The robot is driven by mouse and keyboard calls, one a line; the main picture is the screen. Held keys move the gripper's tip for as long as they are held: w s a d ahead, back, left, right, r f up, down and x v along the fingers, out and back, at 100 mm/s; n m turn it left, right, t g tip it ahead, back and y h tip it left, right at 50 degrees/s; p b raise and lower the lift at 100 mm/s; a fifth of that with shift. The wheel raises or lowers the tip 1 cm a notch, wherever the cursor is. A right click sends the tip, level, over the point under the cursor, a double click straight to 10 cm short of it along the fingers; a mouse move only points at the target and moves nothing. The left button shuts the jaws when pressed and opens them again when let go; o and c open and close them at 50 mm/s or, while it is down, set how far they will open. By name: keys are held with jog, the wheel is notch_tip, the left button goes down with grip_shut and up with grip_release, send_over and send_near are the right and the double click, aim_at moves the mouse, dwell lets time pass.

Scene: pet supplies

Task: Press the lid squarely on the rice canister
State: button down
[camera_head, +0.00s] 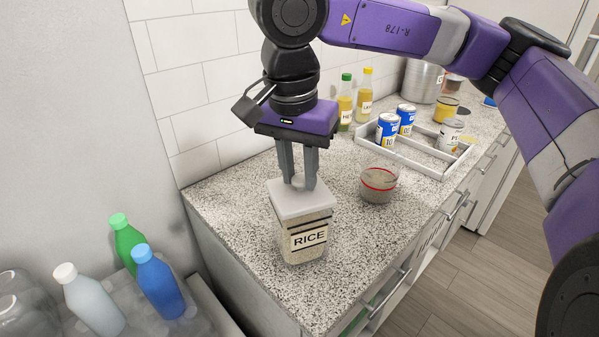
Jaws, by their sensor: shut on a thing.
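The rice canister (309,240) stands upright on the speckled counter near its front left corner, with a "RICE" label facing me. The pale square lid (299,199) is at the top of the canister and covers its opening. From this view I cannot tell whether it sits fully flush all around. My gripper (298,184) points straight down from above, its two grey fingers shut on the top of the lid. The fingertips hide the lid's middle.
A glass bowl with a red band (379,183) stands right of the canister. Behind are a divided tray (429,167) with several cans, and two bottles (346,100) by the tiled wall. More bottles (158,281) stand lower left. The counter's front edge is close to the canister.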

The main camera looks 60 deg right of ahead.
dwell(0.4)
jog(key=c, duration=1.1)
grip_release()
jog(key=o, duration=0.5)
jog(key=shift+r, duration=0.1)
jog(key=shift+r+p, duration=1.75)
jog(key=shift+r, duration=1.7)
jog(key=shift+c, duration=0.2)
grip_shut()
